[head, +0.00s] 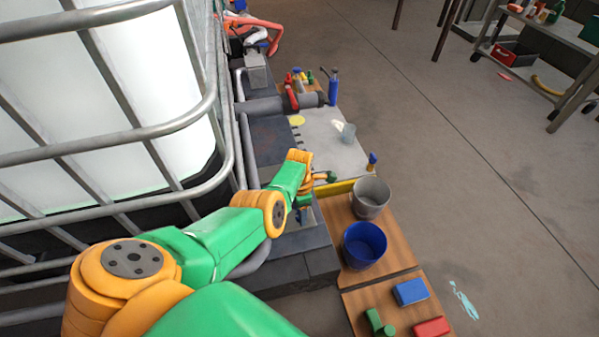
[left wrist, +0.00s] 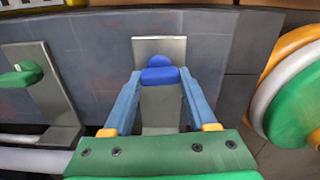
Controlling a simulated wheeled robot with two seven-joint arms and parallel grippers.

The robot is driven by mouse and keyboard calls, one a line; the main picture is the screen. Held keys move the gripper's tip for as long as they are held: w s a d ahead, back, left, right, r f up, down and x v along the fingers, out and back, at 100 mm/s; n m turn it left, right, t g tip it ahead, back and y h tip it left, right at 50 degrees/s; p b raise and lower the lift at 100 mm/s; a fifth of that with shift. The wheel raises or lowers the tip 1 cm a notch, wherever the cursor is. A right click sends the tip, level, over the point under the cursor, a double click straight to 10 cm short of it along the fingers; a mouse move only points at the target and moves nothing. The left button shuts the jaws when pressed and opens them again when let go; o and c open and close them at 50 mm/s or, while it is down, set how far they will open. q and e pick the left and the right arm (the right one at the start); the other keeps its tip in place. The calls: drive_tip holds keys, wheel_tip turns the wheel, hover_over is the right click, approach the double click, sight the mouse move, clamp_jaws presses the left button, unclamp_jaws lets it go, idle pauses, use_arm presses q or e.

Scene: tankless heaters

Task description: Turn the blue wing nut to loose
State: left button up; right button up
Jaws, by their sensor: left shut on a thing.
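The blue wing nut (left wrist: 160,72) sits on an upright grey metal plate (left wrist: 160,110) in the middle of the left wrist view. My left gripper (left wrist: 160,78) has its two blue fingers on either side of the nut and is shut on it. In the head view my left gripper (head: 303,202) is small and partly hidden by my green and orange arm, and the wing nut cannot be made out there. My right gripper is in neither view.
A green wing nut (left wrist: 20,76) is on another metal plate at the left of the left wrist view. A blue bucket (head: 364,246) and a grey bucket (head: 370,198) stand right of my arm. A caged white tank (head: 90,100) fills the left side. Open floor lies to the right.

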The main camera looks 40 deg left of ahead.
use_arm(q)
drive_tip(key=n, duration=0.4)
drive_tip(key=shift+n, duration=0.3)
drive_tip(key=n, duration=0.2)
drive_tip(key=shift+d+n, duration=0.1)
drive_tip(key=shift+n, duration=0.2)
drive_tip(key=shift+n+b, duration=0.75)
drive_tip(key=shift+n, duration=0.55)
drive_tip(key=shift+s+n, duration=0.1)
drive_tip(key=shift+n, duration=0.3)
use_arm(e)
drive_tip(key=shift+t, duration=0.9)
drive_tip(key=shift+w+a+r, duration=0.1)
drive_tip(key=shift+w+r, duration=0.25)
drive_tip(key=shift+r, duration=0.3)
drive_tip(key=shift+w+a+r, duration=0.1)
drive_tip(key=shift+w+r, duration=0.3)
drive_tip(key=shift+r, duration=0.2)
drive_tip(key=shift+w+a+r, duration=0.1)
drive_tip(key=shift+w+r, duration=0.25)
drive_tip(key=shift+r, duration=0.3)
use_arm(q)
drive_tip(key=o, duration=1.4)
drive_tip(key=shift+c, duration=0.2)
